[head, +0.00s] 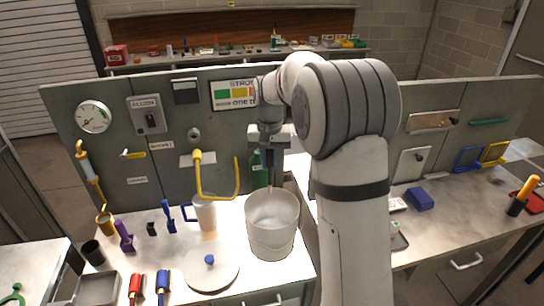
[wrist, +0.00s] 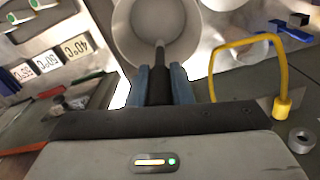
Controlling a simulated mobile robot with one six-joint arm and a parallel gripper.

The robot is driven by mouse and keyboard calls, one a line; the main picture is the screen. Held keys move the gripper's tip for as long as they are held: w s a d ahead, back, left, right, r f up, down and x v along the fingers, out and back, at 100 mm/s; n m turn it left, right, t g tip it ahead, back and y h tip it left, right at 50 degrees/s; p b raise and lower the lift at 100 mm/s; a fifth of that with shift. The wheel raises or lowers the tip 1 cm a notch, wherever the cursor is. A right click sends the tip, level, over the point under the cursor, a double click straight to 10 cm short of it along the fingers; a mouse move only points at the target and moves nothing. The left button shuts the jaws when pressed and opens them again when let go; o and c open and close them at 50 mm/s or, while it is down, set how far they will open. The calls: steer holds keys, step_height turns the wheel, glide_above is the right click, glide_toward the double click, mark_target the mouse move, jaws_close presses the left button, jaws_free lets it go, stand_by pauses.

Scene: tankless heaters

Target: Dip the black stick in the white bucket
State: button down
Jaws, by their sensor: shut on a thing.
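My gripper (head: 271,168) points down above the white bucket (head: 272,238) in the head view. In the wrist view its blue-grey fingers (wrist: 160,82) are shut on the black stick (wrist: 160,88), whose thinner grey end points toward the bucket. The bucket (wrist: 125,25) opens toward the wrist camera, and the stick's tip shows against its inside. The bucket stands upright on the bench. I cannot tell whether the tip is just above the rim or slightly inside.
A white round lid (head: 212,272) with a blue knob lies left of the bucket. A clear mug (head: 205,212) and a yellow bent pipe (head: 200,175) are close on the left. A green bottle (head: 259,168) stands behind. The panel (head: 225,150) rises behind the bench.

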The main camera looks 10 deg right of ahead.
steer(key=f+b, duration=0.1)
steer(key=f, duration=0.1)
steer(key=f+b, duration=0.1)
steer(key=f, duration=0.1)
steer(key=shift+w+d+b, duration=0.1)
steer(key=shift+d+b, duration=0.15)
steer(key=shift+b, duration=0.05)
steer(key=shift+f+b, duration=0.6)
steer(key=shift+f, duration=0.2)
step_height(320, 180, down, 10)
steer(key=b, duration=0.6)
steer(key=shift+r, duration=0.1)
step_height(320, 180, up, 14)
steer(key=p, duration=1)
stand_by(0.3)
